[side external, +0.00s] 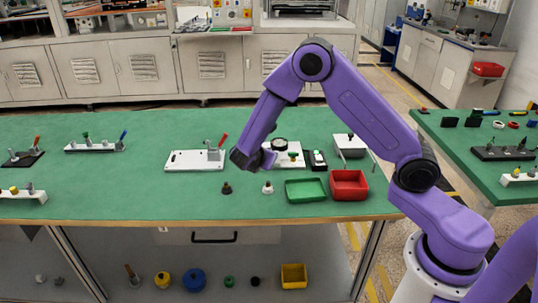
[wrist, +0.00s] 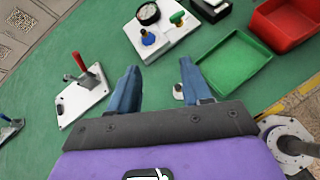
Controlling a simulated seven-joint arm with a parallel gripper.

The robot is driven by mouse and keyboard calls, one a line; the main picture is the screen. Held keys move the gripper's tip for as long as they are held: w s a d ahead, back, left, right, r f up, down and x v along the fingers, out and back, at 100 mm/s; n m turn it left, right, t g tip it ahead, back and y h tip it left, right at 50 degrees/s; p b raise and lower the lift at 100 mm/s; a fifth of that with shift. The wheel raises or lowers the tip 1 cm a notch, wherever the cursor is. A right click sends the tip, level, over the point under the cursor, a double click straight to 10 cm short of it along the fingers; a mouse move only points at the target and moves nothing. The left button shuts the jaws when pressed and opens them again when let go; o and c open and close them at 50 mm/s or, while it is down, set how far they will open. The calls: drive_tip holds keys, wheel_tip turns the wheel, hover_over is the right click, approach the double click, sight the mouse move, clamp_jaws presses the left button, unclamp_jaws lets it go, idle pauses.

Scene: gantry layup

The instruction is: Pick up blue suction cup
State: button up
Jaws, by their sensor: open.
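In the side view my gripper (side external: 266,158) is just left of the white plate (side external: 299,162).
A green piece (wrist: 177,18) and a dark round dish (wrist: 148,13) share the plate. A white fixture with a red lever (side external: 196,160) stands left. A green tray (side external: 305,190) and red bin (side external: 349,185) are right. A black cup (side external: 227,188) and white cup (side external: 267,188) stand in front.

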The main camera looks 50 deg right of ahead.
drive_tip(key=w+d+f+n, duration=0.1)
drive_tip(key=w+d+f, duration=0.2)
drive_tip(key=d, duration=0.1)
drive_tip(key=w+d+f+n+t, duration=0.1)
drive_tip(key=w+d+f, duration=0.2)
drive_tip(key=w+d, duration=0.1)
drive_tip(key=w+d+f+n+h, duration=0.1)
drive_tip(key=w+d+f, duration=0.3)
drive_tip(key=d, duration=0.1)
drive_tip(key=shift+d, duration=0.15)
drive_tip(key=shift+x, duration=2.6)
drive_tip(key=shift+w, duration=0.2)
clamp_jaws()
